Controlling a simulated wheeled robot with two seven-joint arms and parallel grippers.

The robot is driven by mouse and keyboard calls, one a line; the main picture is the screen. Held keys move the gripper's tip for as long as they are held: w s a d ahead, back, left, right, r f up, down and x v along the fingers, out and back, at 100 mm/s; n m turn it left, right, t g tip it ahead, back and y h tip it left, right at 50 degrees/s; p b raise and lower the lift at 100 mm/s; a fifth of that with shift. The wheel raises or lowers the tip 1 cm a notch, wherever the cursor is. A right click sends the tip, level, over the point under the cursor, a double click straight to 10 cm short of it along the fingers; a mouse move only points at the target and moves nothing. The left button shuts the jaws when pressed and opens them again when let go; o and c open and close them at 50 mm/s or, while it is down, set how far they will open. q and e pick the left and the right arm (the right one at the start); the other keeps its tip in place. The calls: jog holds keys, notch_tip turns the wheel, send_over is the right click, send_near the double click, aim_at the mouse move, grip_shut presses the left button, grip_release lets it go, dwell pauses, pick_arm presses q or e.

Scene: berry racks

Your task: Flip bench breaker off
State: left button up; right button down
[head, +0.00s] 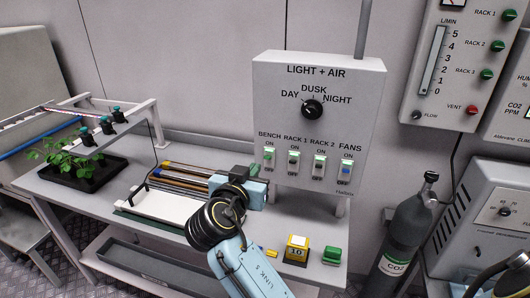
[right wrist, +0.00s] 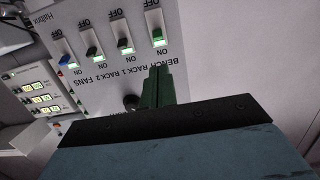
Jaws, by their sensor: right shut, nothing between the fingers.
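The bench breaker (head: 269,154) is the leftmost switch in the row on the grey LIGHT + AIR box (head: 362,110). In the right wrist view, which is upside down, the bench breaker (right wrist: 157,36) is the rightmost, with a green lever and a lit green patch on its ON side. The other breakers show similar lit patches. My right gripper (head: 256,178) is just below the bench breaker, in front of the box. In the right wrist view its dark green fingers (right wrist: 158,86) are together and empty, pointing at the bench breaker; contact cannot be told. My left gripper is out of view.
A DAY-DUSK-NIGHT knob (head: 312,109) sits above the breakers. The bench (head: 185,148) below holds a white tray, a yellow block (head: 296,249) and a green block (head: 332,256). A CO2 cylinder (head: 405,240) stands at right. A plant tray (head: 90,176) is at left.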

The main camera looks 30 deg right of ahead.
aim_at(269, 149)
jog(key=shift+w+d, duration=0.1)
jog(key=p+x, duration=0.1)
jog(key=x, duration=0.8)
jog(key=shift+w+d+p, duration=0.3)
jog(key=shift+p, duration=0.05)
jog(key=shift+f, duration=0.1)
